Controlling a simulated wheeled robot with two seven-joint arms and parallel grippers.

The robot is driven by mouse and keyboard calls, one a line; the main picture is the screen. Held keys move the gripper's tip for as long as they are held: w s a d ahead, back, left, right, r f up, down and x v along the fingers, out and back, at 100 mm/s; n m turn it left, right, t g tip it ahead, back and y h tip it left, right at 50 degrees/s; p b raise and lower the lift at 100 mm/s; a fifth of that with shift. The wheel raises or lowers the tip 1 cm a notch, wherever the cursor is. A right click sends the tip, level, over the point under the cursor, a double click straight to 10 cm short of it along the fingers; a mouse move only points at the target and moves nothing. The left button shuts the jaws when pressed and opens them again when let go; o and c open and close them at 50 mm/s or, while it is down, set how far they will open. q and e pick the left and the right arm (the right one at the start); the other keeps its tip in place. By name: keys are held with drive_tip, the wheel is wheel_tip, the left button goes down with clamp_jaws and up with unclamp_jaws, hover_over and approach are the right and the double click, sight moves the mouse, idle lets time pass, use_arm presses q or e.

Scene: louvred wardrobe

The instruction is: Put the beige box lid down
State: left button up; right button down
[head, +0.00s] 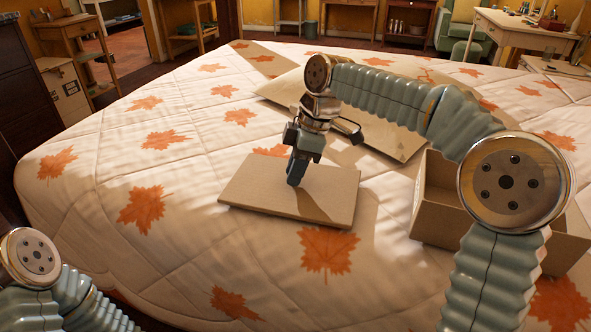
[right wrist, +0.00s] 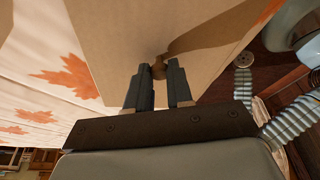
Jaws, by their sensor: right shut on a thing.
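The beige box lid (head: 245,190) is a flat rectangular panel over the quilted bed (head: 90,200), left of the open beige box (head: 432,215). It looks level and low; I cannot tell whether it touches the quilt. My right gripper (head: 296,172) points down at the lid's middle. In the right wrist view, the fingers of the right gripper (right wrist: 158,80) are closed on a small brown knob (right wrist: 159,66) on the lid (right wrist: 115,45). My left arm shows at the bottom left, but its gripper is out of view.
My right arm partly covers the box. The quilt, printed with orange leaves, is clear to the left and front of the lid. Wooden tables (head: 75,35) and a white desk (head: 510,25) stand beyond the bed.

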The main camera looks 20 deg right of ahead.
sight(311, 183)
drive_tip(key=c, duration=1)
unclamp_jaws()
drive_tip(key=p+v, duration=0.2)
drive_tip(key=v, duration=1)
drive_tip(key=shift+p, duration=0.4)
